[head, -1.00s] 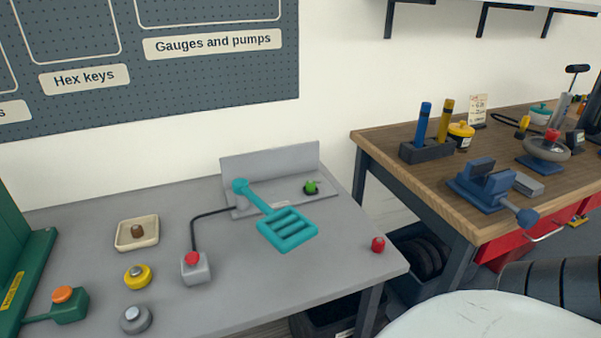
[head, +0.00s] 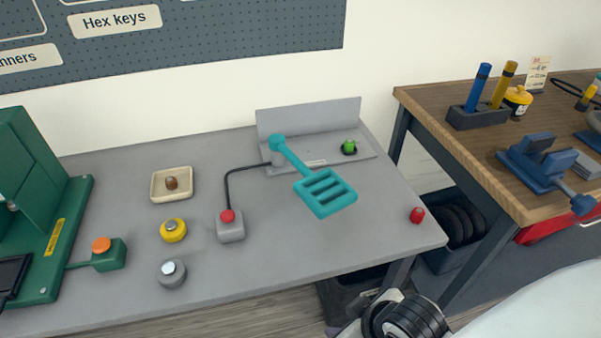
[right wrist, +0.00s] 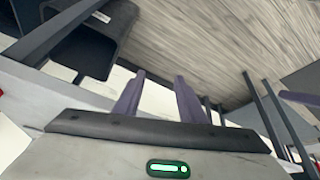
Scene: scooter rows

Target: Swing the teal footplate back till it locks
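The teal footplate (head: 331,191) is a slotted plate on a teal arm, jutting forward over the grey bench from a round pivot (head: 277,144). The pivot sits on a grey base with an upright back plate (head: 310,118). A green knob (head: 349,147) stands on this base, right of the teal arm and apart from it. My right arm shows at the bottom of the head view, below the bench's front edge, away from the footplate. In the right wrist view my right gripper (right wrist: 157,95) has two purple fingers apart with nothing between them. My left gripper is not seen.
A red-button box (head: 230,228) is cabled to the base. Left of it are a yellow button (head: 173,230), a grey button (head: 171,273), a tray (head: 172,185) and a green machine (head: 45,215). A red knob (head: 417,215) is near the right edge. A wooden bench (head: 490,140) stands right.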

